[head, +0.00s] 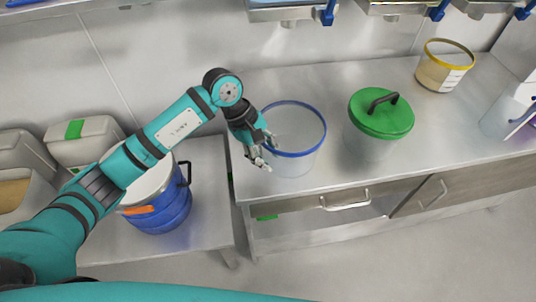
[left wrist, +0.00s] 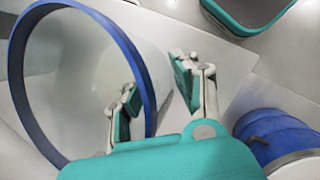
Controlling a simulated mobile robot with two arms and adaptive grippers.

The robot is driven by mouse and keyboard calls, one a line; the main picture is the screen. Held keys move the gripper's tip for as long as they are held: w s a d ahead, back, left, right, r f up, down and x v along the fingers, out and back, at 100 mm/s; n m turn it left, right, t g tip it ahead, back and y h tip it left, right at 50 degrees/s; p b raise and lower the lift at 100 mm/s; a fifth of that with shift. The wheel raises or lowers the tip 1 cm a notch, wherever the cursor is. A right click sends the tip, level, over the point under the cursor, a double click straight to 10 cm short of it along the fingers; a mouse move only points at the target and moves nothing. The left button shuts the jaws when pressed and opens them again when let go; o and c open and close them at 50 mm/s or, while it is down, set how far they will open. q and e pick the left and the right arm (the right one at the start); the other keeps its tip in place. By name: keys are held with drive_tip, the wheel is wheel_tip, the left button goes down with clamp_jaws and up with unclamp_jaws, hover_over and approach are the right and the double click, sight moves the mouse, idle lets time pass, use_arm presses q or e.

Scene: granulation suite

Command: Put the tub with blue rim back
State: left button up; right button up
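The tub with the blue rim (head: 297,164) is a clear, round, open tub standing upright near the left end of the steel counter. My left gripper (head: 267,154) is at the tub's left side. In the left wrist view the blue rim (left wrist: 126,38) fills the left part. There my left gripper (left wrist: 158,86) is open, with one finger overlapping the tub's opening and the other outside the rim. The rim passes between the fingers; I cannot tell whether either touches it. My right gripper is not in view.
A green-lidded tub (head: 381,115) stands right of the blue-rimmed one, and a yellow-rimmed tub (head: 440,73) is at the back right. A blue drum (head: 160,212) sits on the lower left bench.

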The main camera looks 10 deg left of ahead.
use_arm(q)
drive_tip(key=b+v, duration=0.2)
drive_tip(key=v, duration=0.9)
drive_tip(key=shift+r, duration=0.3)
drive_tip(key=shift+a, duration=0.1)
